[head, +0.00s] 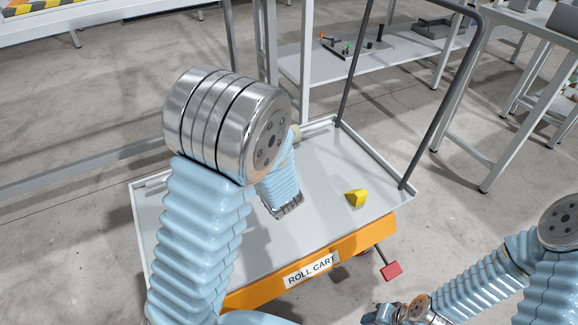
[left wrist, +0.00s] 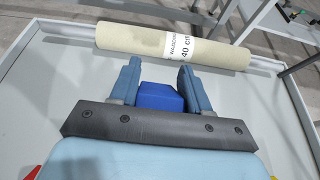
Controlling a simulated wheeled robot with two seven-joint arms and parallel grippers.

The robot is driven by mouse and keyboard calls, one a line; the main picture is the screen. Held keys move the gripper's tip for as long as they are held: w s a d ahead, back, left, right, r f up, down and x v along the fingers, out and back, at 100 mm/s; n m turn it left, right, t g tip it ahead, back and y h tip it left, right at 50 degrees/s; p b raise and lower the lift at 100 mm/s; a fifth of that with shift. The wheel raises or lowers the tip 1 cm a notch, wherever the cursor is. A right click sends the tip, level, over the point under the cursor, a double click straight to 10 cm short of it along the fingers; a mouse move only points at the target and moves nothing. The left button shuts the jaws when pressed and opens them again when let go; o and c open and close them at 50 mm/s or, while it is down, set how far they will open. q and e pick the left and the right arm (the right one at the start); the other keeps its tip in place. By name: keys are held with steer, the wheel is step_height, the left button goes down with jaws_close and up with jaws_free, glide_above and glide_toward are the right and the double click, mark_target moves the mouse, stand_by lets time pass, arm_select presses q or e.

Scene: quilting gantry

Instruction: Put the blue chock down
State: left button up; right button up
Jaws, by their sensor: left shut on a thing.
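The blue chock (left wrist: 160,97) sits between the two fingers of my left gripper (left wrist: 158,82) in the left wrist view, and the fingers are shut on it. In the head view my left gripper (head: 287,207) is low over the grey tray of the roll cart (head: 235,268). The chock is hidden there by my arm and gripper. I cannot tell whether the chock touches the tray floor. My right gripper (head: 384,314) is partly in view at the bottom edge of the head view, and its fingers are not clear.
A yellow chock (head: 356,198) lies on the tray to the right of my left gripper. A cream wadding roll (left wrist: 175,45) lies along the tray's far rim. A red piece (left wrist: 33,172) shows at lower left. The cart's dark handle (head: 462,90) rises at the right.

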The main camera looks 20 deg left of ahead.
arm_select(q)
steer(key=w+a+f, duration=0.1)
steer(key=w+f, duration=0.2)
steer(key=w, duration=0.1)
steer(key=w+a+f, duration=0.2)
steer(key=w, duration=0.1)
steer(key=w+a+f+b, duration=0.1)
steer(key=w+a+f, duration=0.1)
steer(key=w+f, duration=0.1)
steer(key=shift+w+a+f, duration=0.15)
steer(key=shift+w+f, duration=0.05)
steer(key=shift+w, duration=0.25)
steer(key=shift+w+a+f, duration=0.1)
steer(key=shift+w+f, duration=0.05)
steer(key=shift+w, duration=0.25)
steer(key=shift+w+a+f, duration=0.1)
steer(key=shift+w+f, duration=0.05)
steer(key=shift+f, duration=0.1)
steer(key=shift+w+a+f, duration=0.1)
steer(key=shift+w+f, duration=0.05)
steer(key=shift+f, duration=0.8)
steer(key=shift+w+a+f, duration=0.1)
steer(key=shift+w+f, duration=0.05)
steer(key=shift+f, duration=0.75)
arm_select(e)
steer(key=shift+w+d+f, duration=0.1)
steer(key=shift+d+f, duration=0.35)
steer(key=shift+f, duration=0.25)
arm_select(q)
steer(key=shift+f, duration=0.1)
